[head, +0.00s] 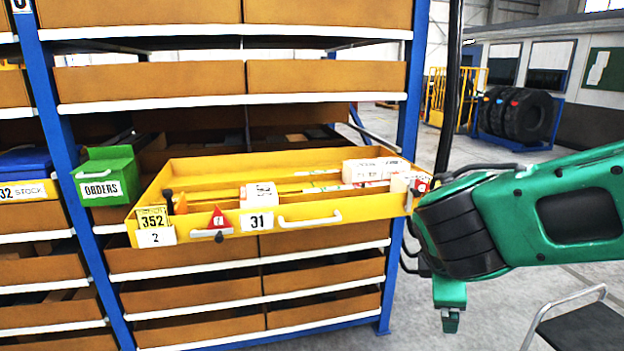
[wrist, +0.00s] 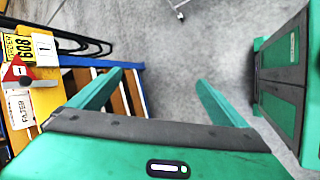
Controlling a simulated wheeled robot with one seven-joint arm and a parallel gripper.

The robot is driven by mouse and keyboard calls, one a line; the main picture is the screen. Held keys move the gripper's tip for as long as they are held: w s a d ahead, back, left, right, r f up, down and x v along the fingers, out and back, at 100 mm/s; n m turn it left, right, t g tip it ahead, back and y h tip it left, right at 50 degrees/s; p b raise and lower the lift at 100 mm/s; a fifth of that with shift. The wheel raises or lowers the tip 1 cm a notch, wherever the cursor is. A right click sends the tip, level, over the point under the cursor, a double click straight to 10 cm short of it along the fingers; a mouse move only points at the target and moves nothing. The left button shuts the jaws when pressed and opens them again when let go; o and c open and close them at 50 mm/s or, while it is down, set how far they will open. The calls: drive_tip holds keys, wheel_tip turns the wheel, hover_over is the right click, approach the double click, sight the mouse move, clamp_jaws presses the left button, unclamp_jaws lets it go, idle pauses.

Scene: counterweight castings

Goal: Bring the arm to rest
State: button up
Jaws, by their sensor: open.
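My arm, green with dark grey covers, reaches in from the right of the head view. My gripper (head: 450,318) hangs down at its end, to the right of the shelf rack and apart from it. In the wrist view my gripper (wrist: 160,95) shows two green fingers spread wide. Nothing is between them, and grey floor shows in the gap. A yellow drawer (head: 320,216) labelled 31 stands pulled out of the rack, to the left of my gripper. It holds several white boxes (head: 372,170).
The blue-framed rack (head: 58,130) has several brown bins on its shelves. A green ORDERS box (head: 107,177) hangs left of the drawer. A dark-topped cart or stool (head: 585,328) stands at the lower right. Tyres (head: 515,113) stand farther back. Open floor (head: 490,150) lies right of the rack.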

drive_tip(key=s+d+f+m+g+y, duration=0.1)
drive_tip(key=s+d+m+g+y, duration=0.1)
drive_tip(key=s+d+m, duration=0.5)
drive_tip(key=s+d+f+m+g+y, duration=0.1)
drive_tip(key=s+d+m+g+y, duration=0.1)
drive_tip(key=s+d+m, duration=0.5)
drive_tip(key=s+m+g, duration=0.1)
drive_tip(key=s+m, duration=0.5)
drive_tip(key=m, duration=0.1)
drive_tip(key=shift+d+f+y, duration=0.15)
drive_tip(key=shift+d+y, duration=0.15)
drive_tip(key=shift+d, duration=0.05)
drive_tip(key=shift+w+f, duration=0.25)
drive_tip(key=shift+w, duration=0.4)
